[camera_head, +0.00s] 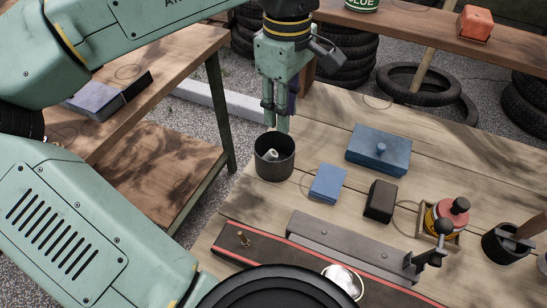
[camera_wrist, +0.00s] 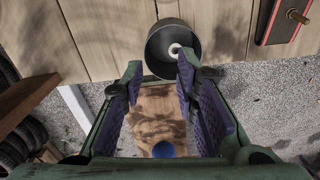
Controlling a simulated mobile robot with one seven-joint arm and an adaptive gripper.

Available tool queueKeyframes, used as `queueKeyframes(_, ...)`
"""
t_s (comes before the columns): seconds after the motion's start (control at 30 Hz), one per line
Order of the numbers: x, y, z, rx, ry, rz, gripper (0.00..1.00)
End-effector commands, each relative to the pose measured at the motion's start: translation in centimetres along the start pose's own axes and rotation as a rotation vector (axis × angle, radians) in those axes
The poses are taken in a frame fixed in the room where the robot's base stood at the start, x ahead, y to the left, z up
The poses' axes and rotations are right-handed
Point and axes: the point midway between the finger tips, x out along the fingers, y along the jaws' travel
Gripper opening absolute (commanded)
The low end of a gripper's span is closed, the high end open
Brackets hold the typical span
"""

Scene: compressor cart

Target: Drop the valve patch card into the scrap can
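The scrap can appears to be the dark round can (camera_head: 274,168) on the plank bench. It also shows in the wrist view (camera_wrist: 160,62), beyond the fingertips. A small whitish, roll-like piece (camera_head: 271,155) lies inside it and shows in the wrist view (camera_wrist: 174,48). My gripper (camera_head: 276,128) points down over the can's far rim; its height above the rim is hard to judge. In the wrist view my gripper (camera_wrist: 160,75) has its fingers apart with nothing seen held between them. I cannot identify the valve patch card for certain; a flat blue block (camera_head: 327,183) lies right of the can.
A blue lidded box (camera_head: 379,150), a black block (camera_head: 380,201) and a red-capped item (camera_head: 450,215) stand to the right. A grey metal rail (camera_head: 345,245) lies in front. Another wooden bench (camera_head: 150,50) stands left, across a gap. Tyres (camera_head: 345,65) are behind.

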Motion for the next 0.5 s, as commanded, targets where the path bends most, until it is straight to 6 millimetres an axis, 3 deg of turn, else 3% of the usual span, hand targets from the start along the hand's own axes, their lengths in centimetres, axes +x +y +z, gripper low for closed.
queueKeyframes(0.13, 0.01, 0.00, 0.00, 0.000, 0.000, 0.000, 0.40)
queueKeyframes(0.5, -0.42, 0.04, 0.00, 0.000, 0.000, 0.001, 0.40)
